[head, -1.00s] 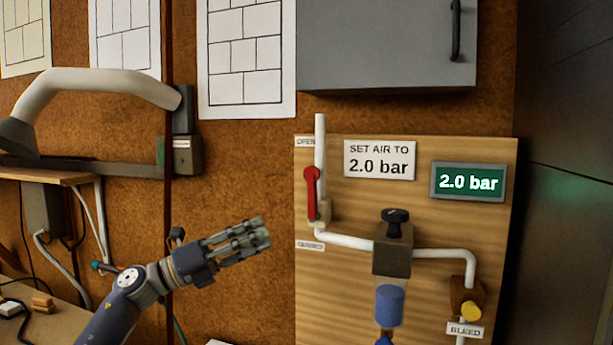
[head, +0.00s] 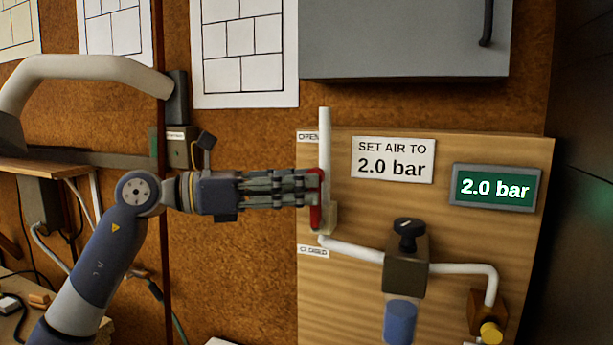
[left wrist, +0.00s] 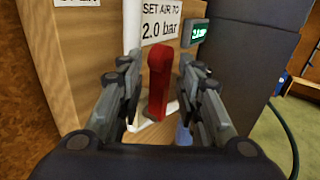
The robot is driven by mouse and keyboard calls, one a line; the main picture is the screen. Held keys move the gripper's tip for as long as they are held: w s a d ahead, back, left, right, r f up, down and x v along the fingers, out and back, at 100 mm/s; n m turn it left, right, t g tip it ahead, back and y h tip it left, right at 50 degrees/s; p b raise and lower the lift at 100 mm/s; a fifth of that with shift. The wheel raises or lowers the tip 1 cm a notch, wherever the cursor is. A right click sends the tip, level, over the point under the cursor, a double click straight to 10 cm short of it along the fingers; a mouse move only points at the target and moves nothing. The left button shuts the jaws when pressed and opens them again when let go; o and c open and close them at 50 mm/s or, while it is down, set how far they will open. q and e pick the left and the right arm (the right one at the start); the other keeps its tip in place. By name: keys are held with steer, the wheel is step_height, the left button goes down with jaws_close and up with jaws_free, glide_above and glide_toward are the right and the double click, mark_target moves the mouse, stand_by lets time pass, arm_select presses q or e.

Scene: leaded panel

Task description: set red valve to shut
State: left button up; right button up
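The red valve handle (head: 316,202) is on the white pipe at the left of the wooden board, upright along the pipe. An OPEN label (head: 307,137) is above it and a CLOSED label (head: 313,251) below it. My left gripper (head: 312,187) is at the handle and hides part of it in the head view. In the left wrist view the red handle (left wrist: 159,80) stands between the two spread fingers of the left gripper (left wrist: 160,88), with gaps on both sides. My right gripper is not in view.
The board also carries a black-knobbed regulator (head: 406,262), a yellow bleed knob (head: 491,333), a sign reading 2.0 bar (head: 392,160) and a green display (head: 495,188) reading 2.0 bar. A grey cabinet (head: 400,40) hangs above. A white-framed machine (head: 85,75) is at left.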

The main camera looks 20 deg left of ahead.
arm_select(q)
steer(key=shift+x, duration=0.85)
steer(key=shift+c, duration=0.9)
jaws_close()
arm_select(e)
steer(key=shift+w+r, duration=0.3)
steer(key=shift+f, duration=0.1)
